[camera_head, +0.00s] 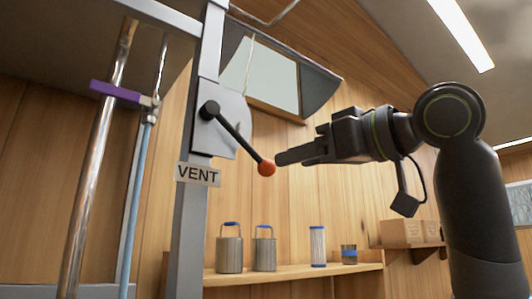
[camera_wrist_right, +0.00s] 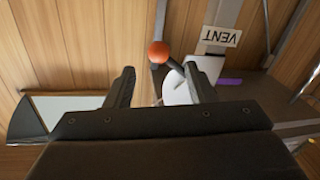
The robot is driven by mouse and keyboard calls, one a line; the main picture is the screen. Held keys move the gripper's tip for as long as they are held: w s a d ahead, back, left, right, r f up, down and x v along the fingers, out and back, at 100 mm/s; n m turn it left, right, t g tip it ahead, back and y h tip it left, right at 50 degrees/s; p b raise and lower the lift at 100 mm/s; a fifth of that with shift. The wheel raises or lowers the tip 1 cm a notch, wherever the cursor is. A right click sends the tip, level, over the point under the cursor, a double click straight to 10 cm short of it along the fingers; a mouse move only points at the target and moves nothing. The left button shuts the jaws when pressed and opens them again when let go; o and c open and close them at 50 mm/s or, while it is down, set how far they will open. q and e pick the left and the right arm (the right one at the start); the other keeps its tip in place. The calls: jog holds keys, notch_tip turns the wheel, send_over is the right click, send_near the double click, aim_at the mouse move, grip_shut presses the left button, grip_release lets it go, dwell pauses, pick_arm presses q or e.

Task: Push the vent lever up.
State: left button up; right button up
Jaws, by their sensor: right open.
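The vent lever (camera_head: 236,137) is a black rod with an orange ball knob (camera_head: 266,168). It pivots on a grey plate on a metal post and slopes down to the right, above the VENT label (camera_head: 198,174). My right gripper (camera_head: 282,157) is at the knob's right, its fingertips very close to the knob; I cannot tell whether they touch. In the right wrist view the knob (camera_wrist_right: 158,52) shows beyond the open fingers (camera_wrist_right: 158,80), between their lines, with nothing held. My left gripper is not in view.
A metal post (camera_head: 186,235) carries the lever plate. Pipes with a purple handle (camera_head: 115,91) stand at left. A shelf (camera_head: 290,274) below holds two metal cans, a blue-white cylinder and a jar. A dark-framed panel (camera_head: 262,75) hangs behind.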

aim_at(266, 169)
jog(key=p+x, duration=0.3)
jog(key=x, duration=0.4)
jog(key=shift+w, duration=0.2)
jog(key=shift+w+a+p, duration=0.2)
jog(key=shift+a+p, duration=0.1)
jog(key=shift+a, duration=0.1)
grip_shut()
